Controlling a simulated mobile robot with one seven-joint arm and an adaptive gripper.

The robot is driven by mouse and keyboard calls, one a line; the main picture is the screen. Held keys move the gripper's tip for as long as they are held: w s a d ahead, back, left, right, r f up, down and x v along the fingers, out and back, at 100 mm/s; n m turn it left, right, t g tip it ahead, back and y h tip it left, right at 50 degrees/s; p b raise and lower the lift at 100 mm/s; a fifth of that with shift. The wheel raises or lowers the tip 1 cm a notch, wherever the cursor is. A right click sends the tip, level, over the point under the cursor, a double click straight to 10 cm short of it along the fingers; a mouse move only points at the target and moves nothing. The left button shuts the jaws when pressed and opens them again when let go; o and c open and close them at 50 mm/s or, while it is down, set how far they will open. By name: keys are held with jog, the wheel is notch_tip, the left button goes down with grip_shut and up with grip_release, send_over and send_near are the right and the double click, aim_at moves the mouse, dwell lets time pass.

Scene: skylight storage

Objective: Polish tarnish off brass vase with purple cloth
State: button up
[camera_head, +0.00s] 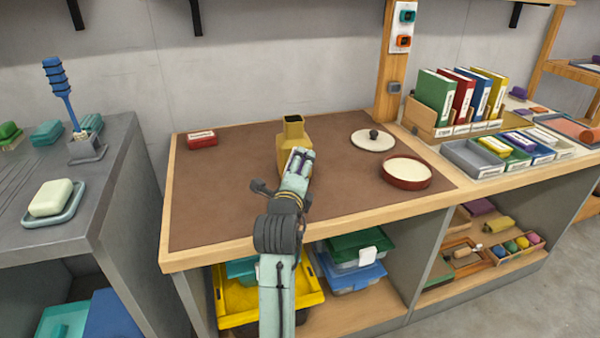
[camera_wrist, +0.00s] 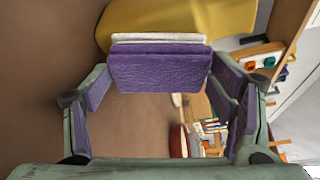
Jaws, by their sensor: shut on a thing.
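The brass vase (camera_head: 292,131), dull gold with a square neck, stands upright on the workbench beyond my gripper (camera_head: 300,157). My arm covers its lower right part. In the wrist view, part of the vase (camera_wrist: 200,20) fills the top as a plain yellow-gold surface. My gripper is shut on the purple cloth (camera_wrist: 160,72), a folded pad with a whitish layer along its far side. The cloth is close to the vase; I cannot tell whether they touch. Tarnish cannot be made out.
The brown-topped workbench (camera_head: 225,200) has a red box (camera_head: 202,139) at left, and a pale lid (camera_head: 373,140) and red dish (camera_head: 406,172) at right. Books (camera_head: 460,95) and trays (camera_head: 474,160) stand farther right. The bench's left front is clear.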

jog(key=shift+a, duration=0.1)
jog(key=shift+s+a+b, duration=0.2)
jog(key=shift+a, duration=0.6)
jog(key=shift+s+a+b, duration=0.15)
jog(key=shift+a, duration=0.7)
jog(key=shift+s+a+b, duration=0.2)
jog(key=shift+a, duration=0.6)
jog(key=shift+s+d+b, duration=0.15)
jog(key=shift+s+d, duration=0.15)
jog(key=shift+s, duration=0.85)
jog(key=shift+s+d+b, duration=0.15)
jog(key=shift+s+d, duration=0.15)
jog(key=shift+s, duration=0.85)
jog(key=shift+s+d+b, duration=0.15)
jog(key=shift+s+d, duration=0.15)
jog(key=shift+s, duration=0.85)
